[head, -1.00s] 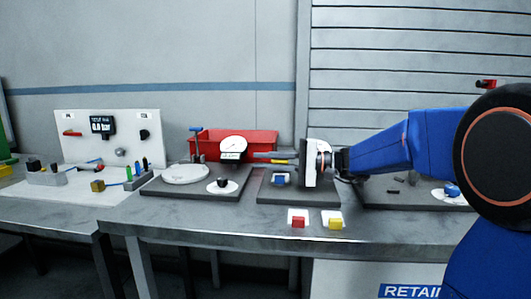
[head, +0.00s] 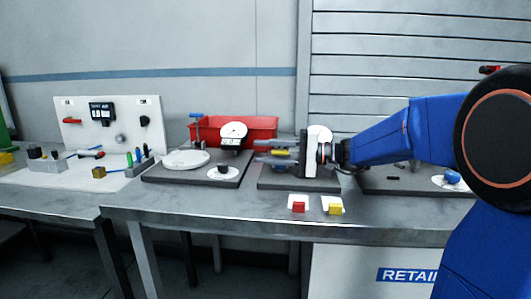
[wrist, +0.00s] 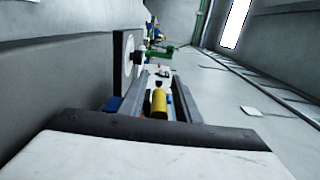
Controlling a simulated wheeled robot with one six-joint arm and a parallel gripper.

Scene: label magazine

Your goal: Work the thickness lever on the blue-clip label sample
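My gripper (head: 263,152) reaches in from the right above the middle dark plate (head: 300,184), with one finger above the other. A small yellow cylinder (head: 283,153) shows between the fingers. In the wrist view the yellow cylinder (wrist: 159,103) stands between the spread fingers of my gripper (wrist: 160,108), with a gap on either side. It looks like a lever handle, but what it is fixed to is hidden.
A red-clip sample (head: 298,207) and a yellow-clip sample (head: 335,208) lie at the table's front edge. Left of my gripper stand a dial gauge (head: 233,133), a red bin (head: 262,127) and a white disc with a black knob (head: 222,171). A blue knob (head: 452,177) sits right.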

